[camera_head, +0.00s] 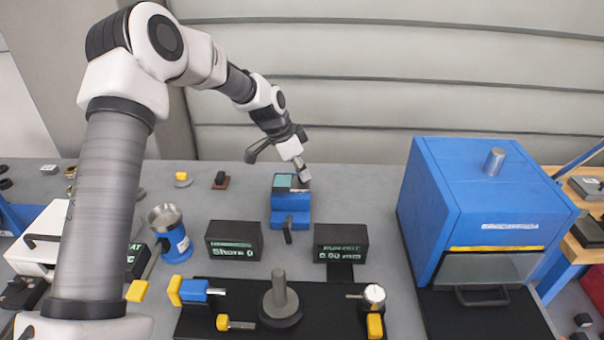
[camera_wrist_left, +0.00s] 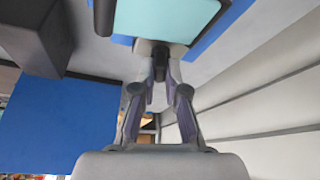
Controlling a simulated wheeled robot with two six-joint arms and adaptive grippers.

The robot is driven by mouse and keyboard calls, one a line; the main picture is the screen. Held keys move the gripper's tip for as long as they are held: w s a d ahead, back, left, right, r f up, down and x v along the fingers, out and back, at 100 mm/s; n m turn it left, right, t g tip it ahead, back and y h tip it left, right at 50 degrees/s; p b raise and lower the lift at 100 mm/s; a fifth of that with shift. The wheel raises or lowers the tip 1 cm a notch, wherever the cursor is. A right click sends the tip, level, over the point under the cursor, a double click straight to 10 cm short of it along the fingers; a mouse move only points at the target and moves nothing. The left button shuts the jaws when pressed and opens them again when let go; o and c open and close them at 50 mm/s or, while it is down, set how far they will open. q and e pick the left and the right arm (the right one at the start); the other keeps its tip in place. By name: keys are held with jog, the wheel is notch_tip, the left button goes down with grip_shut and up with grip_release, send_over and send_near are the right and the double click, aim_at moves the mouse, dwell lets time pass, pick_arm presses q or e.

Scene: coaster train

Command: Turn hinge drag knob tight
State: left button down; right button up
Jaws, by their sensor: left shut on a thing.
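A small blue fixture (camera_head: 290,219) with a teal top plate (camera_head: 285,181) stands at the middle of the bench. In the left wrist view the teal plate (camera_wrist_left: 165,16) fills the top, with a small pale and dark part at its edge. My left gripper (camera_head: 301,171) reaches down to the right rear corner of the fixture. In the left wrist view its fingers (camera_wrist_left: 163,68) are closed together on that small dark part, which looks like the hinge drag knob (camera_wrist_left: 158,54). The fingers hide most of it. My right gripper is in neither view.
Two black display boxes (camera_head: 235,240) (camera_head: 341,243) stand in front of the fixture on either side. A large blue machine (camera_head: 485,205) stands at right, a blue cup (camera_head: 177,244) at left. A black board (camera_head: 330,307) with several tools lies in front.

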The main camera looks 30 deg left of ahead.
pick_arm(q)
jog(key=shift+s+f, duration=0.1)
jog(key=shift+f, duration=0.1)
jog(key=c, duration=1.2)
grip_release()
jog(key=v, duration=1.2)
